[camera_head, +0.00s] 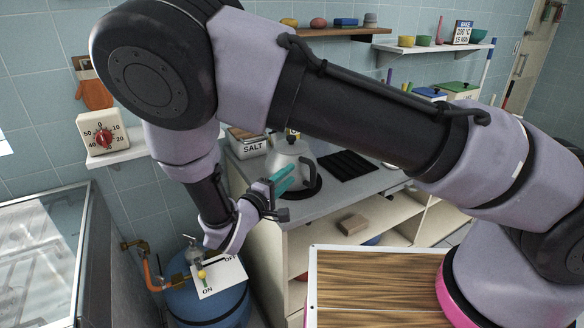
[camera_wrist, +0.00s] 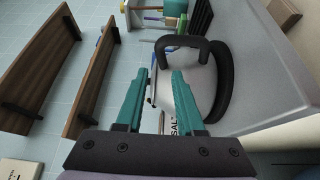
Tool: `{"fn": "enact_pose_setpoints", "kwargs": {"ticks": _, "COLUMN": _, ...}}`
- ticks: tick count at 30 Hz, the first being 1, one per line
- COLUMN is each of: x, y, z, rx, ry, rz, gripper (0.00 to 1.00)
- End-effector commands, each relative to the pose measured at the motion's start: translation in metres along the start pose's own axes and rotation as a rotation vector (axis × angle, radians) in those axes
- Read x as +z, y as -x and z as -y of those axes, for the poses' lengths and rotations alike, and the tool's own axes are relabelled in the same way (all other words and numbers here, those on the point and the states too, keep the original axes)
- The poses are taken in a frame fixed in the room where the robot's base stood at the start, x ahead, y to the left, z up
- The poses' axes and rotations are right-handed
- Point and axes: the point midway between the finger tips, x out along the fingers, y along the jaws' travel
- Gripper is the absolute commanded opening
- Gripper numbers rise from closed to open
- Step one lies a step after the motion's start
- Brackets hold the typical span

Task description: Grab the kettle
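The kettle (camera_head: 283,157) is pale grey and stands upright on a black round burner on the counter. In the wrist view my gripper (camera_wrist: 161,75) is open, with a clear gap between the fingertips. The kettle's black handle (camera_wrist: 183,42) arches just beyond the fingertips. I cannot tell whether any finger touches the kettle.
A blue gas tank (camera_head: 210,303) with an ON/OFF sign is below my gripper. A wooden board (camera_head: 375,285) is at the front. Wall shelves (camera_wrist: 88,80) show left in the wrist view.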

Motion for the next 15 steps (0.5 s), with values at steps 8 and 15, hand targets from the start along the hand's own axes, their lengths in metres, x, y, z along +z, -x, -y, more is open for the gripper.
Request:
{"fn": "enact_pose_setpoints", "kwargs": {"ticks": 8, "x": 0.002, "y": -0.043, "z": 0.0, "rx": -0.001, "ry": 0.001, "rz": 0.006, "gripper": 0.37}}
{"fn": "enact_pose_setpoints", "kwargs": {"ticks": 15, "x": 0.003, "y": -0.064, "z": 0.001, "rx": -0.001, "ry": 0.002, "rz": 0.007, "gripper": 0.37}}
